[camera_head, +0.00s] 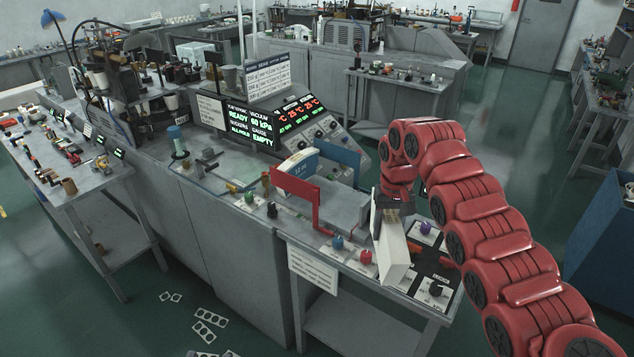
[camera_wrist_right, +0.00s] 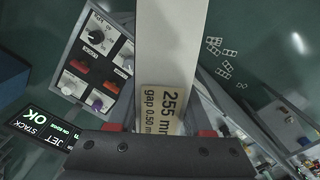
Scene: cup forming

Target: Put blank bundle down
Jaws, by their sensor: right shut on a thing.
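The blank bundle (camera_head: 395,256) is a long white block. It hangs tilted below my right gripper (camera_head: 392,205) at the front right bench. My right gripper is shut on its upper end. In the right wrist view the bundle (camera_wrist_right: 171,45) stretches away from the right gripper (camera_wrist_right: 160,131) as a pale strip. A tan label (camera_wrist_right: 164,107) reading "255 mm gap 0.50 mm" shows at its near end. I cannot tell whether the bundle's lower end touches the bench. My left gripper is not in view.
A control panel (camera_wrist_right: 103,52) with knobs lies beside the bundle. A red bracket (camera_head: 297,187), a blue panel (camera_head: 338,153) and a display reading EMPTY (camera_head: 250,125) stand to the left. White cut sheets (camera_head: 209,323) lie on the green floor. A blue cabinet (camera_head: 606,240) stands at right.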

